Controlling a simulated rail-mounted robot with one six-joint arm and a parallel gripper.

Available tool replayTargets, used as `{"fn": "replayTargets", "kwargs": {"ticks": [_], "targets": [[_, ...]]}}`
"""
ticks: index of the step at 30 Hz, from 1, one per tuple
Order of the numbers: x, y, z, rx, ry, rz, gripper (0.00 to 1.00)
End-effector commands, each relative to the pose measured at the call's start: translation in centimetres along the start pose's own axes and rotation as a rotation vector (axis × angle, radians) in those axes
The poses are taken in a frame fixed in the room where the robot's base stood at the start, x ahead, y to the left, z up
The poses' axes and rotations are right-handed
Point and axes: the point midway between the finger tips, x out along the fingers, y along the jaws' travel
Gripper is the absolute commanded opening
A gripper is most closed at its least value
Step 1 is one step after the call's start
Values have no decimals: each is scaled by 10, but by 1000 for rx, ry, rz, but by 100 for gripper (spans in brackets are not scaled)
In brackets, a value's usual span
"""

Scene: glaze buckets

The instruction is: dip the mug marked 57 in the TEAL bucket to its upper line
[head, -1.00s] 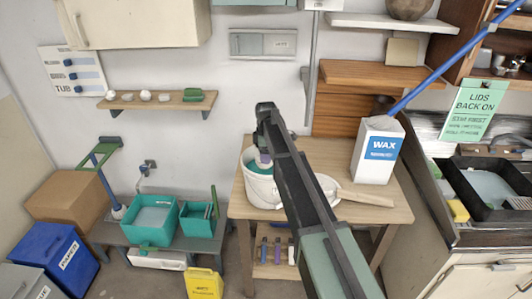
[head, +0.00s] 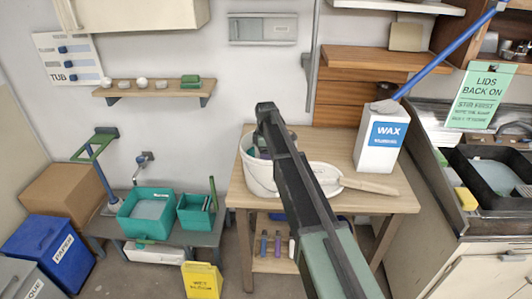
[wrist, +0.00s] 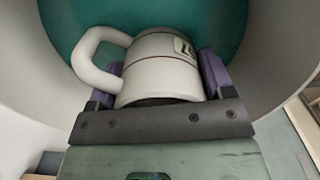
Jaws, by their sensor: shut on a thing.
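The pale grey mug (wrist: 160,80) is held between the purple pads of my gripper (wrist: 160,72). Its handle points left in the wrist view. A thin dark red line runs around its body, and a small mark near its far end is too small to read. The white bucket (head: 258,180) stands on the wooden table, and its wall (wrist: 285,50) surrounds the mug in the wrist view. Teal glaze (wrist: 75,22) fills the view beyond the mug. I cannot tell whether the mug's far end is in the glaze. My arm hides part of the bucket in the head view.
On the wooden table (head: 390,202), a wooden paddle (head: 368,187) lies on a pale round thing (head: 325,177) right of the bucket. A white WAX container (head: 378,150) stands behind. Teal tubs (head: 147,226) sit on a low bench at left.

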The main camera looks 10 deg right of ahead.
Motion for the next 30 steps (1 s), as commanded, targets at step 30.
{"fn": "replayTargets", "kwargs": {"ticks": [30], "targets": [[40,0,0,1,1,0,41]]}}
